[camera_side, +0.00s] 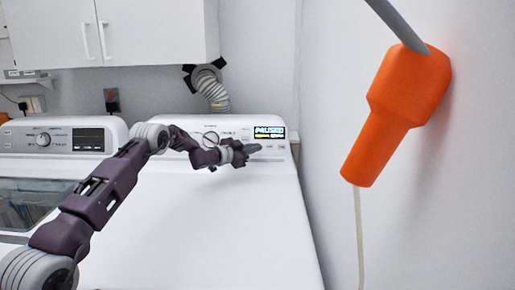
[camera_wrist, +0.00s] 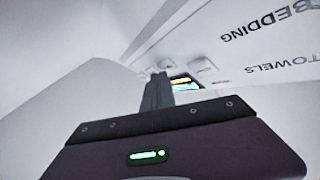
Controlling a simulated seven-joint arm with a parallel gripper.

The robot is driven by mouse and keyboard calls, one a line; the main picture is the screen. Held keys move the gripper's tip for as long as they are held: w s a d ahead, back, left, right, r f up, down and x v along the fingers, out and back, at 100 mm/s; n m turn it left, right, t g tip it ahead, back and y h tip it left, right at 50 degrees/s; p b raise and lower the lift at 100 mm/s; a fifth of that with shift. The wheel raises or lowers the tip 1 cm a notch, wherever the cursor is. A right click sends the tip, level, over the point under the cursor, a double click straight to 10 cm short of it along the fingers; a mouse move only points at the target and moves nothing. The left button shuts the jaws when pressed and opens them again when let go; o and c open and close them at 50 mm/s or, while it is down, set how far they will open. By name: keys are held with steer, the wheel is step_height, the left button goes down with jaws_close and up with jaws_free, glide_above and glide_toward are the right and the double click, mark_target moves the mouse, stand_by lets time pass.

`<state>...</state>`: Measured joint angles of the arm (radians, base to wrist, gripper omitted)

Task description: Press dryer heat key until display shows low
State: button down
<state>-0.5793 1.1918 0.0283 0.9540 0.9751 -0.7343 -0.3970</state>
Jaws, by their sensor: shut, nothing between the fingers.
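The white dryer (camera_side: 200,215) stands against the back wall with a raised control panel. Its small lit display (camera_side: 269,132) shows a white line that looks like "PAUSED" and coloured text too small to read. My gripper (camera_side: 254,149) is shut and empty, its tip at the panel just below the display and beside the small keys (camera_side: 270,147). I cannot tell whether it touches a key. In the wrist view the closed fingers (camera_wrist: 157,92) point at the panel, partly covering the display (camera_wrist: 183,83). Pale keys show around the fingertips; the heat key's label is not readable.
A washer (camera_side: 60,138) with a knob stands at left. White cabinets (camera_side: 110,32) hang above. A vent hose (camera_side: 211,88) rises behind the dryer. An orange plug-like object (camera_side: 397,105) with a cord is close at right, beside the wall. The dryer top is clear apart from my arm.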

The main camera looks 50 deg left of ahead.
steer(key=shift+w+a+f, duration=0.15)
steer(key=shift+w+a, duration=0.1)
stand_by(0.4)
steer(key=shift+s+d+r, duration=0.3)
steer(key=shift+s+d, duration=0.25)
stand_by(0.4)
steer(key=shift+s+d+r, duration=0.45)
steer(key=shift+s+d, duration=0.4)
steer(key=shift+s+d+r, duration=0.45)
steer(key=shift+s+d, duration=0.35)
stand_by(2.2)
steer(key=shift+s+d+r, duration=0.3)
steer(key=shift+s+d, duration=0.35)
steer(key=shift+s+d+r, duration=0.3)
steer(key=shift+s+d, duration=0.3)
